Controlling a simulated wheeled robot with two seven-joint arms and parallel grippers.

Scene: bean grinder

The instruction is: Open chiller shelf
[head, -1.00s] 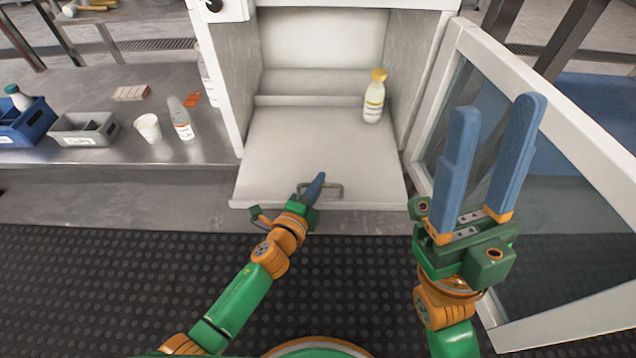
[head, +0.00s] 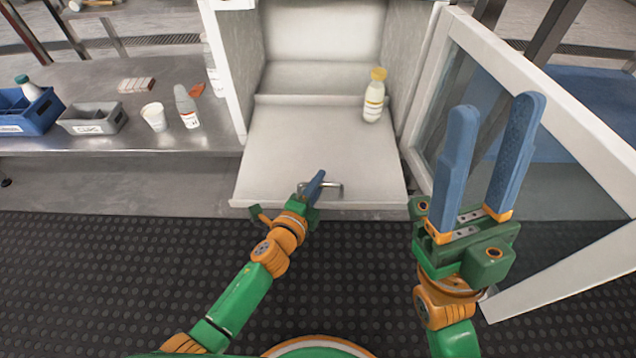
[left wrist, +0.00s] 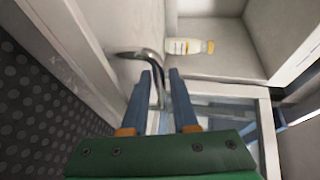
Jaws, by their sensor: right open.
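The chiller shelf (head: 310,150) is a pale flat board slid out at the front of the white chiller (head: 238,75). A metal bar handle (head: 335,188) is on its front part. My left gripper (head: 319,176) is at this handle. In the left wrist view the handle (left wrist: 155,62) runs between the two blue fingers (left wrist: 160,85), which are close together around it. The fingers' exact contact is partly hidden. My right gripper (head: 495,110) is open and empty, upright in front of the glass door. The chiller's glass door (head: 590,150) stands open on the right.
A yellow-capped bottle (head: 373,100) stands on the shelf at its right rear. On the metal counter (head: 100,143) at left are a blue crate (head: 25,112), a grey bin (head: 95,120), a white cup (head: 154,117) and a bottle (head: 187,108). The dark floor in front is clear.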

